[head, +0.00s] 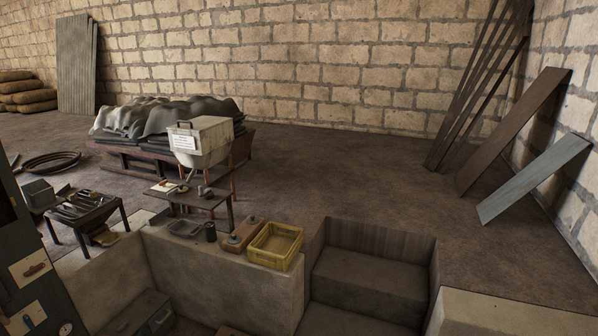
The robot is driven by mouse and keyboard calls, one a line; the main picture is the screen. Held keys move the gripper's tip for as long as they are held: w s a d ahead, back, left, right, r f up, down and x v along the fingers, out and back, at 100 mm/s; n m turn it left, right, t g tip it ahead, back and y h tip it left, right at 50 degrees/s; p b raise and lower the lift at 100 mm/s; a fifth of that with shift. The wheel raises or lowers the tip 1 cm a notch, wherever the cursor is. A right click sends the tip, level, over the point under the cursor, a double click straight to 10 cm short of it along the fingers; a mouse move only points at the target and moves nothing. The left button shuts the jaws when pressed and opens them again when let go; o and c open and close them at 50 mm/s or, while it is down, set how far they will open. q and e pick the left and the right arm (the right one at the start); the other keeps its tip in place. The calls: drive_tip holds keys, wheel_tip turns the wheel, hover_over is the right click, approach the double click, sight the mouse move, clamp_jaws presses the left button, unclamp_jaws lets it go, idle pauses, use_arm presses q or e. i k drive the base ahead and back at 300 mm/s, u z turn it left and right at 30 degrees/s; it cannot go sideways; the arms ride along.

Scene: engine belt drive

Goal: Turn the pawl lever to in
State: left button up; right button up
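I cannot make out a pawl lever in the head view. A pale box-shaped hopper (204,140) with a white label stands on a stand left of the centre. Small metal parts sit on the low bench (205,201) below it, too small to tell apart. A dark panel (30,255) at the left edge carries pale cards with a red shape on them; it is cut off by the frame. Neither my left gripper nor my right gripper is in view.
A yellow crate (262,254) and a reddish-brown box (243,234) stand on a low concrete wall (215,277). A sunken stepped pit (366,285) lies right of it. A tool table (108,211) stands left. Planks (510,130) lean at right.

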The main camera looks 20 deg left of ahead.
sight(32, 270)
drive_tip(key=i, duration=0.1)
drive_tip(key=u, duration=1.7)
drive_tip(key=i, duration=0.55)
drive_tip(key=u, duration=0.05)
